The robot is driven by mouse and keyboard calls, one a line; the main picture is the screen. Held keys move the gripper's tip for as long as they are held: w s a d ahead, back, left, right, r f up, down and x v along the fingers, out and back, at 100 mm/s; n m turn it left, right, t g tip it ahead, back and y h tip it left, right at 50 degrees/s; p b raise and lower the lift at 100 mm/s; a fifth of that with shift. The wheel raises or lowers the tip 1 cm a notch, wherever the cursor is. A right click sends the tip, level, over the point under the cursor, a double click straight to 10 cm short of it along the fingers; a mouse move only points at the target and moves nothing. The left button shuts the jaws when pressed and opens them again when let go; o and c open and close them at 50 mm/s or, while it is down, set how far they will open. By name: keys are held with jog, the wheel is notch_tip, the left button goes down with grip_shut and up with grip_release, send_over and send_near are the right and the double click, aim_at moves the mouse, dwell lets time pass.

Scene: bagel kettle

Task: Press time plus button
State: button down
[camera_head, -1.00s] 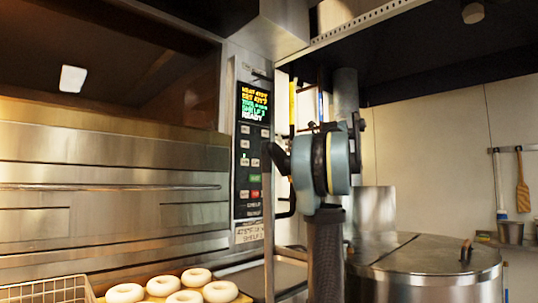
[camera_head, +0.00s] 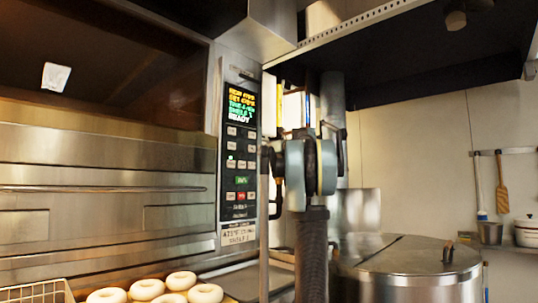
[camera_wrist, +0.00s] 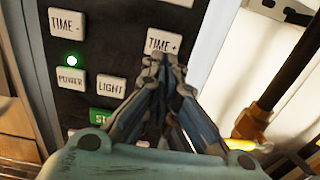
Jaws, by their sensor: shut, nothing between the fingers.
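The time plus button (camera_wrist: 163,41) is a white key marked "TIME +" at the upper right of the dark control panel (camera_wrist: 88,92) in the wrist view. My gripper (camera_wrist: 166,62) is shut and empty, with its fingertips at the button's lower edge in that view. I cannot tell whether the tips touch the button. In the head view the panel (camera_head: 238,165) stands upright on the oven's right side, with a lit display (camera_head: 242,108). My arm is just right of the panel there, and the fingertips are hard to make out.
In the wrist view, the TIME - button (camera_wrist: 66,22), POWER button (camera_wrist: 71,78), LIGHT button (camera_wrist: 111,86) and a partly covered green button (camera_wrist: 100,116) are close by. In the head view, a lidded steel kettle (camera_head: 410,275) stands right and bagels (camera_head: 172,298) lie low left.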

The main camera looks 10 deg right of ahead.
aim_at(253, 152)
jog(key=shift+x, duration=2.2)
jog(key=shift+a, duration=0.1)
jog(key=shift+w+a, duration=0.2)
jog(key=shift+w, duration=0.15)
jog(key=shift+w+r, duration=0.2)
jog(key=shift+a, duration=0.1)
jog(key=shift+s+d+f, duration=0.25)
jog(key=shift+s+d, duration=0.05)
jog(key=shift+d, duration=0.05)
jog(key=v, duration=1.3)
jog(key=shift+s, duration=0.15)
